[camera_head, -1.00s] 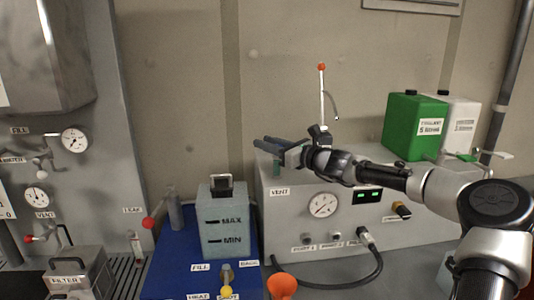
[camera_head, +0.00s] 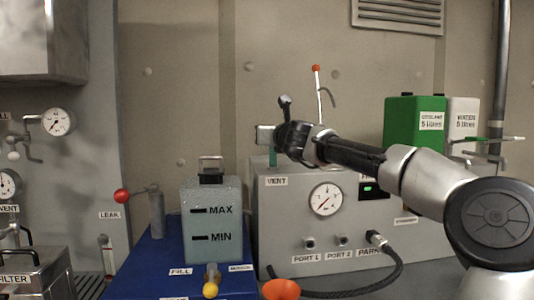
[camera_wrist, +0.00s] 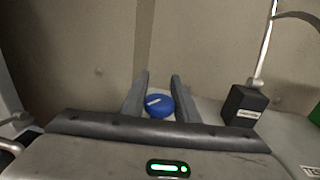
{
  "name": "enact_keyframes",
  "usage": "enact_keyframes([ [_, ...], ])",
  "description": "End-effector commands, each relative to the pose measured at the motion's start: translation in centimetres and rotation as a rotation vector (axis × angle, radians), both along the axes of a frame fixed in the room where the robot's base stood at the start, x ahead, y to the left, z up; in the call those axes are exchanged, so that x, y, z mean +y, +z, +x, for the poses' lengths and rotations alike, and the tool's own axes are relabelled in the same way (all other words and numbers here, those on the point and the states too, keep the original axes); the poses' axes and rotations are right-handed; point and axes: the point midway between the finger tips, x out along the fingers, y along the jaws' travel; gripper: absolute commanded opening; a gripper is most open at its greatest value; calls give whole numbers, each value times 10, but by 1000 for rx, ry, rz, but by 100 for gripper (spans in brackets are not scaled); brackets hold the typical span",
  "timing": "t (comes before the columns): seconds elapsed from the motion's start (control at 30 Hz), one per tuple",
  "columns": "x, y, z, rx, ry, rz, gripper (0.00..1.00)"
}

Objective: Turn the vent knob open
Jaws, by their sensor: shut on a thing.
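The vent knob (camera_wrist: 158,105) is a blue round knob with a white line on top, seen in the wrist view between my two fingers. My gripper (camera_wrist: 161,88) is shut on it, with one finger on each side. In the head view my gripper (camera_head: 265,138) is above the front left of the grey unit (camera_head: 340,215), over the VENT label (camera_head: 276,181). A short green stem (camera_head: 272,159) shows just below the fingers. The blue of the knob is hidden there by my gripper.
A dark block with an orange-tipped lever (camera_head: 317,90) stands behind my gripper. Green (camera_head: 413,125) and white (camera_head: 464,122) canisters stand on the unit to the right. A grey MAX/MIN tank (camera_head: 211,220) stands on the blue base to the left.

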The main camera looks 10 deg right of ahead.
Motion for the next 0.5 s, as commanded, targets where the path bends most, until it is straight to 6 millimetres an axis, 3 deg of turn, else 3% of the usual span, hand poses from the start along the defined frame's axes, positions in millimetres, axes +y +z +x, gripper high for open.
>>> enact_keyframes([
  [0.5, -13, 3, -2, -1, -480, 1, 5],
])
